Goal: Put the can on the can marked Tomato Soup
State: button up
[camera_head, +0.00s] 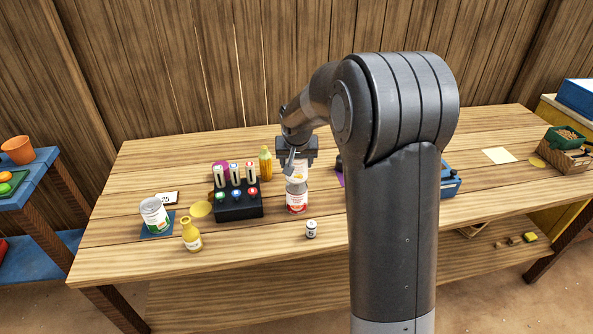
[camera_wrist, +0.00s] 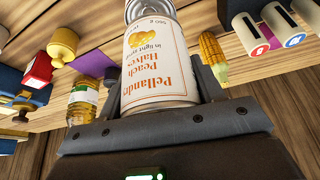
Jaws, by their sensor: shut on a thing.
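My gripper (camera_head: 297,158) is shut on a pale can with orange lettering reading Peach Halves; this can (camera_wrist: 158,60) fills the middle of the wrist view between the fingers. In the head view the held can (camera_head: 299,171) is partly hidden by my gripper. Right below it on the table stands a can with a white and red label (camera_head: 297,201), its silver top partly showing. Its label is too small to read. The held can appears over that lower can; I cannot tell whether they touch.
A black rack with coloured buttons (camera_head: 238,209) stands just left of the lower can. A small white jar (camera_head: 311,229) is in front. My arm hides the table's middle right.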

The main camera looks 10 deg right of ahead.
aim_at(297, 171)
jog(key=shift+f, duration=1.65)
jog(key=shift+f, duration=0.2)
jog(key=o, duration=1.2)
jog(key=d+v, duration=0.1)
jog(key=v, duration=1.1)
jog(key=s+r, duration=0.4)
jog(key=s, duration=0.4)
jog(key=s+r, duration=0.4)
jog(key=s, duration=0.4)
jog(key=s+f+n+t, duration=0.1)
jog(key=s, duration=1.5)
jog(key=shift+d+f+n+y, duration=0.4)
